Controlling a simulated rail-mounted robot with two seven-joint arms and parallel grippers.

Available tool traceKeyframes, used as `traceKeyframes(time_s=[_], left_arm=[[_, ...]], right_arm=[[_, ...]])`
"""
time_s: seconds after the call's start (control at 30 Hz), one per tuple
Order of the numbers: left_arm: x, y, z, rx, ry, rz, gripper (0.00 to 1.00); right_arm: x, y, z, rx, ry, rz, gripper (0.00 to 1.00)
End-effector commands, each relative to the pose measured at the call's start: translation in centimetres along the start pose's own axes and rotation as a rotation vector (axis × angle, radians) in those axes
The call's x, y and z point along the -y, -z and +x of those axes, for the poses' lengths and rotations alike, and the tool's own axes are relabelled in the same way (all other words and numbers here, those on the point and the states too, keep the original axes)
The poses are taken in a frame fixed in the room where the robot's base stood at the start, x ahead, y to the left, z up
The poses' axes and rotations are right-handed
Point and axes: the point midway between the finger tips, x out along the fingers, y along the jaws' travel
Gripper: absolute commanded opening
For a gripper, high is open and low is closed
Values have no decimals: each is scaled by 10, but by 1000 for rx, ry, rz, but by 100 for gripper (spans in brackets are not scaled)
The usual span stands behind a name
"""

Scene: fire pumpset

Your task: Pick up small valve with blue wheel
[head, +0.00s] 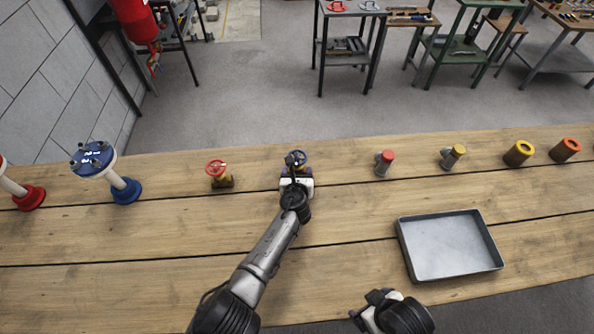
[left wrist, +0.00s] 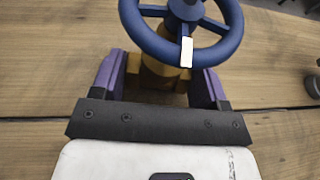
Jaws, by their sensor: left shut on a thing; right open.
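The small valve with the blue wheel (head: 299,156) is on the wooden table, mostly hidden behind my left gripper in the head view. In the left wrist view its blue handwheel (left wrist: 231,42) is large at the top, above a brass body (left wrist: 150,74). My left gripper (left wrist: 158,88) has its purple fingers on both sides of the brass body, shut on it, below the wheel. Whether the valve touches the table is hidden. My right gripper (head: 368,307) is open and empty at the table's front edge, below the tray.
A red-wheeled valve (head: 219,174) stands left of the blue one. Blue (head: 125,190) and red (head: 28,198) flanged pieces stand further left. A grey tray (head: 402,246) is empty.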

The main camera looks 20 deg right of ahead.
Motion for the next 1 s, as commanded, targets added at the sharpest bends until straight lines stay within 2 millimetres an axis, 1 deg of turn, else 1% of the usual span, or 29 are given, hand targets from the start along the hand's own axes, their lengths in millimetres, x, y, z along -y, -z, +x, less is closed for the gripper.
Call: traceKeyframes(time_s=[0.13,0.23,0.5,0.7,0.87,1.0], left_arm=[[0,-3,-1,2,1,0,23],[0,-10,-4,2,1,0,23],[0,-49,-20,4,1,-1,23],[0,-75,-30,3,1,1,23],[0,-89,-36,4,0,1,23],[0,-93,-38,2,1,0,23]], right_arm=[[0,1,-2,0,0,0,92],[0,3,-8,0,0,0,92],[-1,12,-39,0,0,0,92],[-2,18,-56,0,0,0,92],[-2,20,-63,-1,0,0,92],[-2,21,-66,-1,0,0,92]])
